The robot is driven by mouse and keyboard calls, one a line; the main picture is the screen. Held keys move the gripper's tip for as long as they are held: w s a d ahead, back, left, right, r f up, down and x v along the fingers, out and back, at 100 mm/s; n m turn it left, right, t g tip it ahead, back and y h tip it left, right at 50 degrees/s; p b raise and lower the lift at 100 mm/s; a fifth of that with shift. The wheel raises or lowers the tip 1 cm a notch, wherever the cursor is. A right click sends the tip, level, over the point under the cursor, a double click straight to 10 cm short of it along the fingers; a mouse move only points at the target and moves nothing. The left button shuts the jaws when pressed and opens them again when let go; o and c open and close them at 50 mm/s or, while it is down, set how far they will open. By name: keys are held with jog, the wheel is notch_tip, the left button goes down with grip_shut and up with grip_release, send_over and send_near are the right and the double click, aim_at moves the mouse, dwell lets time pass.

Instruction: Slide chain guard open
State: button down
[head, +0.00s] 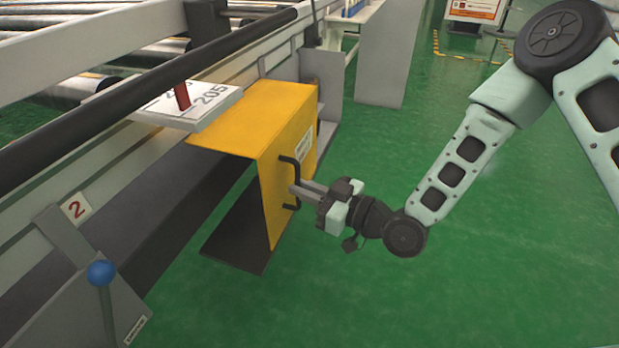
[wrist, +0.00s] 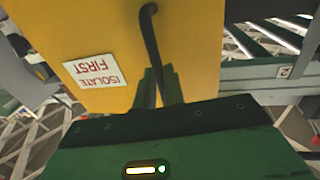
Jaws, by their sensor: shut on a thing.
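The chain guard (head: 281,128) is a yellow box-shaped cover on the side of the conveyor frame, with a black handle (head: 288,161) on its outer face. My gripper (head: 294,189) is at this handle, its fingers shut around the bar. In the wrist view the black handle (wrist: 150,40) runs down the yellow guard (wrist: 105,30) between my fingertips (wrist: 160,80). A white label reading "ISOLATE FIRST" (wrist: 95,71) is on the guard, upside down in that view. The part of the handle between the fingers is partly hidden.
A blue-knobbed lever (head: 101,273) stands at the lower left near a "2" tag (head: 75,208). A dark rail (head: 150,95) runs along the conveyor. The green floor (head: 400,300) to the right is clear.

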jog(key=shift+s+a+f, duration=0.1)
jog(key=shift+s+a, duration=0.15)
jog(key=shift+s, duration=0.55)
jog(key=c, duration=1.5)
grip_release()
jog(key=shift+p+v, duration=2.1)
jog(key=shift+v, duration=6.6)
